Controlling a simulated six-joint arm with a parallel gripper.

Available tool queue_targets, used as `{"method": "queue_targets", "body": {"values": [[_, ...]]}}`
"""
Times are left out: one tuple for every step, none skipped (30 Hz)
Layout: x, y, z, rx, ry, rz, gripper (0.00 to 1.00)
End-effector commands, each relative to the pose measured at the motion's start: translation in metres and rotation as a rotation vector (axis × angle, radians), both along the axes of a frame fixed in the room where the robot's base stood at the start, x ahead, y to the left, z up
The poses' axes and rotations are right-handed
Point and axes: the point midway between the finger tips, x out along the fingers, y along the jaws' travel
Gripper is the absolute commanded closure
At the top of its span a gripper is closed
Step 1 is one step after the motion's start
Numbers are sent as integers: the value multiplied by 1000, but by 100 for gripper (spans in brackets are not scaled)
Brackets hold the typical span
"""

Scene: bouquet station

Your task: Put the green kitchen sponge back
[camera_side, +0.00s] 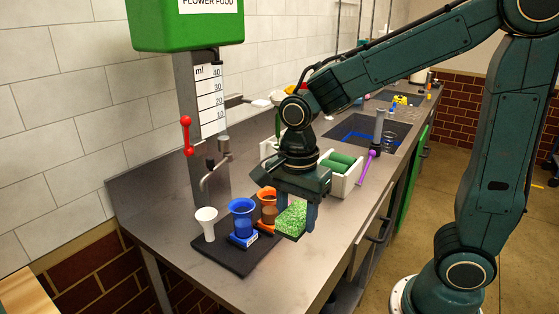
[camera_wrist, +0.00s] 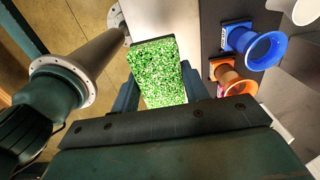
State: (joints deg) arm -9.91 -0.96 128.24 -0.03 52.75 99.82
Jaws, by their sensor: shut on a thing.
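My gripper (camera_side: 294,208) is shut on the green kitchen sponge (camera_side: 291,219), a speckled green block with a dark edge. The sponge hangs between the fingers, above the counter just right of the dark mat. In the wrist view the sponge (camera_wrist: 157,72) sits between the two fingers, its far end toward the top of the picture. A white bin (camera_side: 345,182) with green rolled items inside stands on the counter behind my gripper. I cannot tell whether the sponge touches the counter.
A dark mat (camera_side: 222,257) holds a white cup (camera_side: 206,222), a blue vase (camera_side: 241,215) and an orange vase (camera_side: 267,204), close left of my gripper. A purple tool (camera_side: 366,167) lies by the bin. A sink (camera_side: 368,131) is farther back. The front right counter is clear.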

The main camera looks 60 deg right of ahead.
Motion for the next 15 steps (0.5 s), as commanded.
{"method": "queue_targets", "body": {"values": [[-1,0,-11,-1,6,0,76],[-1,0,-16,-1,6,0,76],[-1,0,-24,-1,6,0,76],[-1,0,-29,-1,7,0,76],[-1,0,-35,-1,5,0,76],[-1,0,-42,-1,6,0,76],[-1,0,-47,-1,7,0,76],[-1,0,-53,-1,6,0,76],[-1,0,-60,-1,6,0,76],[-2,0,-65,-1,7,0,76],[-1,0,-70,-1,6,0,76],[-1,0,-76,-1,5,0,76],[-1,0,-81,-1,5,0,76],[-1,0,-86,-1,6,0,76],[-1,0,-91,-1,5,0,76]]}}
